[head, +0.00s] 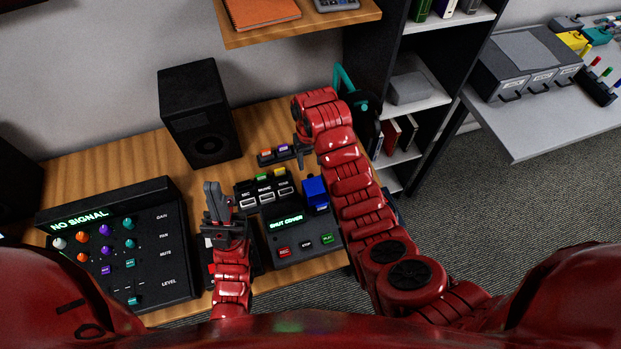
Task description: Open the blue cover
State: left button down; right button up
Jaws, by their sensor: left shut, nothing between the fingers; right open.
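The blue cover (315,191) is a small box-like piece at the right rear of the black control device (300,252) on the wooden desk. It appears raised above the device, though its exact angle is hard to tell. The device's green display reads "SHUT COVER". My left gripper (213,192) is shut and empty, left of the cover and apart from it, beside the row of switches. My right gripper (301,152) is open, behind and above the cover, apart from it. My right arm passes close along the cover's right side.
A mixer panel (150,245) reading "NO SIGNAL" stands at the left, and a black speaker (200,110) behind. A switch block (264,190) sits left of the cover. A small button box (275,155) lies behind. A dark shelf (395,60) bounds the right.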

aim_at(310, 175)
notch_tip(310, 175, down, 4)
jog(key=shift+p, duration=0.9)
jog(key=shift+f, duration=1.25)
grip_shut()
